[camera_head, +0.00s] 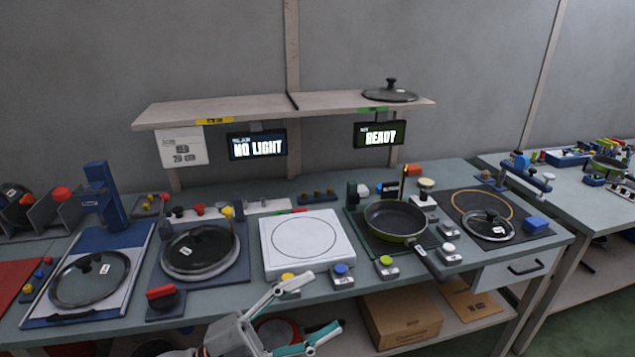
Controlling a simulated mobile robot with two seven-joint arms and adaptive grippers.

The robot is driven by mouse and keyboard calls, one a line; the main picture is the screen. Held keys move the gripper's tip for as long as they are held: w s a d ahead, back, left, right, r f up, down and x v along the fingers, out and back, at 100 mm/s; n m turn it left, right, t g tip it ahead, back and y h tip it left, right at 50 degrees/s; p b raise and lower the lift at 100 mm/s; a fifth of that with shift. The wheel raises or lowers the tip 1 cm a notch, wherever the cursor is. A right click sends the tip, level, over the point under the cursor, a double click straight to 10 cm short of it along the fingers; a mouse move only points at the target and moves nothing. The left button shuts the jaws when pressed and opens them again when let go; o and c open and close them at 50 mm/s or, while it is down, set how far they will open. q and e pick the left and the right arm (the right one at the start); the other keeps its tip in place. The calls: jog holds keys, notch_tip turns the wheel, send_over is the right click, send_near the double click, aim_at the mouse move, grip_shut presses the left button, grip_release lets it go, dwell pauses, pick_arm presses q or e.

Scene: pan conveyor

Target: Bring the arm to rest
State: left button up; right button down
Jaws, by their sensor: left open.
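My left gripper (322,312) is in the lower middle of the head view, in front of the workbench's front edge. Its two teal-tipped fingers are spread wide with nothing between them. It is apart from the white square plate (306,262) and the frying pan (397,221) on the bench behind it. My right gripper is not in this view.
The workbench (270,200) carries a glass lid (90,279) at left, a dark lid (199,250), and another lid (487,224) at right. A shelf (270,107) holds one more lid (390,91). A cardboard box (400,318) sits below the bench.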

pick_arm(q)
jog(key=w+a+f+n+t+y, duration=0.1)
jog(key=a+f+n+t+y, duration=0.3)
jog(key=a+f+n+y, duration=0.35)
jog(key=w+a+f+n+t+y, duration=0.2)
jog(key=a+f+n+t+y, duration=0.25)
jog(key=f+n, duration=0.45)
jog(key=s+a+f+n+g+y, duration=0.2)
jog(key=s+f, duration=0.4)
jog(key=f, duration=0.3)
jog(key=s+a+f+n+g+y, duration=0.2)
jog(key=s+a+f+g, duration=0.2)
jog(key=f, duration=0.5)
jog(key=shift+s+a+y, duration=0.4)
jog(key=shift+s+a, duration=0.3)
jog(key=shift+s, duration=0.55)
